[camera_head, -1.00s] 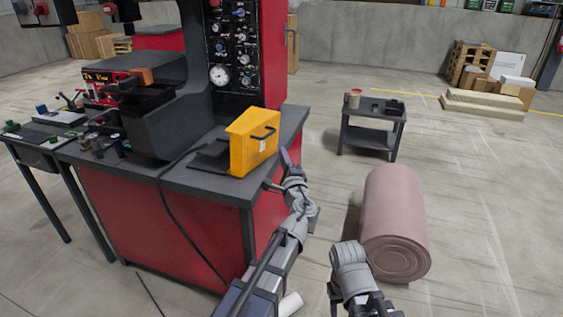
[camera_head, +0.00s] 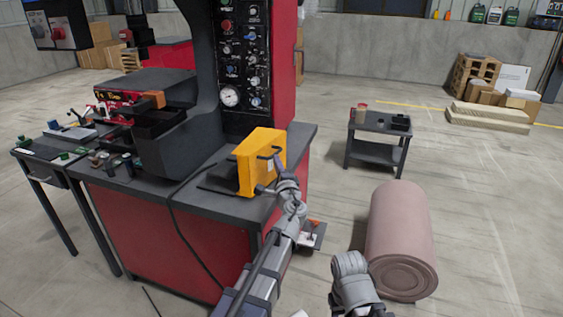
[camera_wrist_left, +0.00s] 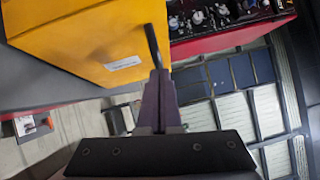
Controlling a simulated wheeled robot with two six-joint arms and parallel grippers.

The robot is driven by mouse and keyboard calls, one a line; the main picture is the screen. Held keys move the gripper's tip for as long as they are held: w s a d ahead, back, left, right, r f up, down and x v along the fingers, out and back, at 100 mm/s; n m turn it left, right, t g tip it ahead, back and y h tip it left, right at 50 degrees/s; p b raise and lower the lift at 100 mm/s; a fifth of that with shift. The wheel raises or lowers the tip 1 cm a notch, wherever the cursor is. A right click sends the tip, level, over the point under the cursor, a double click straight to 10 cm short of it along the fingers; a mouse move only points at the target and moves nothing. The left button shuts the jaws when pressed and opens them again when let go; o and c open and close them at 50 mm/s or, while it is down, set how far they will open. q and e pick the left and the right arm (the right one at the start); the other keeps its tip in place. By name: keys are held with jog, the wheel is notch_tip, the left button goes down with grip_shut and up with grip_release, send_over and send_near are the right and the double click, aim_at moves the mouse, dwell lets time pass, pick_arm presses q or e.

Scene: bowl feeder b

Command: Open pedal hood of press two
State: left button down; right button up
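The pedal hood is a yellow box (camera_head: 252,172) with a dark handle (camera_head: 267,153) and a small white label. It stands upright on the dark top (camera_head: 222,207) of the red press stand. My left gripper (camera_head: 278,160) is at the right end of the handle. In the left wrist view, the yellow hood (camera_wrist_left: 85,40) fills the upper left. The purple fingers (camera_wrist_left: 160,80) are close together there, and the black handle (camera_wrist_left: 152,45) runs down between their tips.
A small dark side table (camera_head: 378,155) and a large pinkish roll (camera_head: 402,235) stand on the floor to the right. Open floor lies between the stand and the side table.

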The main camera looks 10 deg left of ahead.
pick_arm(q)
jog(key=shift+n+g, duration=0.3)
jog(key=shift+n, duration=0.2)
jog(key=a+r+p, duration=0.2)
jog(key=a, duration=0.1)
jog(key=shift+w+a+r+p, duration=0.15)
jog(key=shift+w+r+p, duration=0.05)
jog(key=shift+r+p, duration=0.15)
pick_arm(e)
notch_tip(320, 180, up, 4)
jog(key=shift+f, duration=0.1)
